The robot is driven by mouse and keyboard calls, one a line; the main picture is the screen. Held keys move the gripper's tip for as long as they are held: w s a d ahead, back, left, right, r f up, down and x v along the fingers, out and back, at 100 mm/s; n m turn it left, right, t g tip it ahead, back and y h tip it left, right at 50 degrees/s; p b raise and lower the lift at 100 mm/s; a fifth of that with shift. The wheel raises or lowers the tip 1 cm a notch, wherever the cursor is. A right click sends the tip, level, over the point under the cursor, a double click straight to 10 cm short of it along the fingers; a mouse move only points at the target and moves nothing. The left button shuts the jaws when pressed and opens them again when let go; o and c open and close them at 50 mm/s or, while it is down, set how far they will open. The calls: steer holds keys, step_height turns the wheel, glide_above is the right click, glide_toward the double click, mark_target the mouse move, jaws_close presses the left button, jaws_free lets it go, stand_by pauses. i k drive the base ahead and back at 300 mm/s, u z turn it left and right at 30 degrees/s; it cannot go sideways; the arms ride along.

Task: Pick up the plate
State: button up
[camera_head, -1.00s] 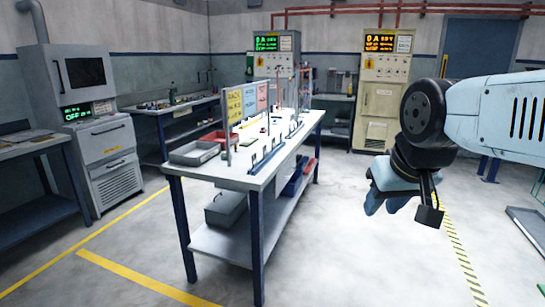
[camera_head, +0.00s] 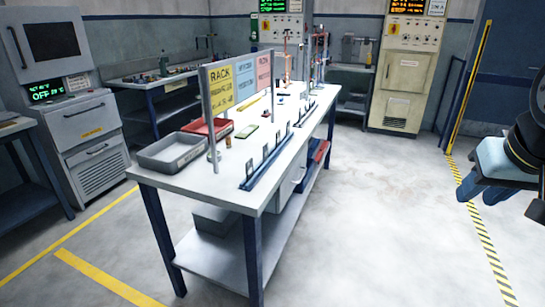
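The long white-topped worktable (camera_head: 178,182) stands in the middle of the view. I cannot tell for sure which thing on it is the plate. A small flat green piece (camera_head: 246,131) lies on the top behind the sign posts. A dark blue slotted rack (camera_head: 262,168) with small upright pieces runs along the near right edge. My gripper (camera_head: 494,190) is at the right edge of the view, partly cut off, well away from the table and above the floor.
A grey tray (camera_head: 152,160) and a red tray (camera_head: 198,127) sit at the table's left end. Yellow, blue and pink sign panels (camera_head: 221,87) stand over the top. A grey oven-like cabinet (camera_head: 103,161) is at the left. The floor right of the table is clear.

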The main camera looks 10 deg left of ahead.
mark_target(250, 168)
steer(key=u, duration=0.15)
steer(key=i, duration=0.9)
steer(key=u, duration=0.3)
